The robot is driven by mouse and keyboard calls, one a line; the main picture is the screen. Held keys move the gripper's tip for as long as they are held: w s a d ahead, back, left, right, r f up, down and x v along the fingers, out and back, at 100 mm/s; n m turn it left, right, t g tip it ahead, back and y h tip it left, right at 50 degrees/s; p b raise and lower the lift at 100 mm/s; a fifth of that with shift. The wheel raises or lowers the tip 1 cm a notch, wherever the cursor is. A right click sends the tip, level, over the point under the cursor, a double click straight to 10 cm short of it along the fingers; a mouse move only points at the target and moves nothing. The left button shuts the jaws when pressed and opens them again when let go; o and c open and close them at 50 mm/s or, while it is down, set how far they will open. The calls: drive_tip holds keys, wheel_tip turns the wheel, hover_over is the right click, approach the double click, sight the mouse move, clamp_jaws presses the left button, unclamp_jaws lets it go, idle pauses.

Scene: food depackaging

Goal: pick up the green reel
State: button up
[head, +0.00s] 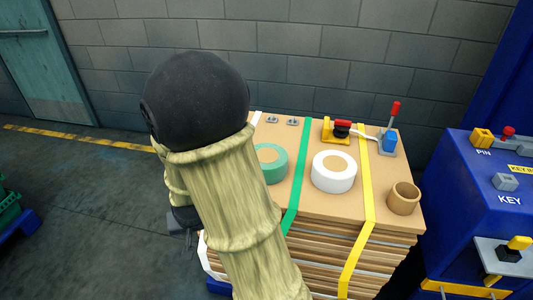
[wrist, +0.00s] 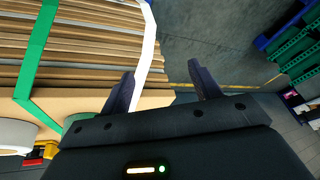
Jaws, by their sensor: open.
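The green reel (head: 273,163) lies flat on top of the cardboard stack, left of the green strap. My arm covers its left part in the head view. In the wrist view only a small green edge of the reel (wrist: 77,118) shows beside my gripper body. My gripper (wrist: 162,85) is open, its two dark fingers spread with nothing held between them. It is beside the left side of the stack, apart from the reel. In the head view the gripper is mostly hidden behind my arm.
A white reel (head: 334,171) and a brown cardboard ring (head: 404,198) stand right of the green reel on the stack (head: 312,132). A red-handled tool (head: 389,135) and a yellow-and-red tool (head: 338,130) are behind. A blue cabinet (head: 470,190) is at right.

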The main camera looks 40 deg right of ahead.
drive_tip(key=w+d+r+m+h+p, duration=0.1)
drive_tip(key=w+d+m+h+p, duration=0.15)
drive_tip(key=d+p, duration=0.3)
drive_tip(key=w+d+r+m+h+p, duration=0.1)
drive_tip(key=w+d+m+h+p, duration=0.1)
drive_tip(key=d+m+h+p, duration=0.3)
drive_tip(key=s+d+r+m+h+p, duration=0.1)
drive_tip(key=s+d+h+p, duration=0.1)
drive_tip(key=d, duration=0.3)
drive_tip(key=s+d+r+m+h+p, duration=0.1)
drive_tip(key=s+d+r+h+p, duration=0.1)
drive_tip(key=d+h+p, duration=0.1)
drive_tip(key=d+p, duration=0.1)
drive_tip(key=d, duration=0.1)
drive_tip(key=shift+d, duration=0.3)
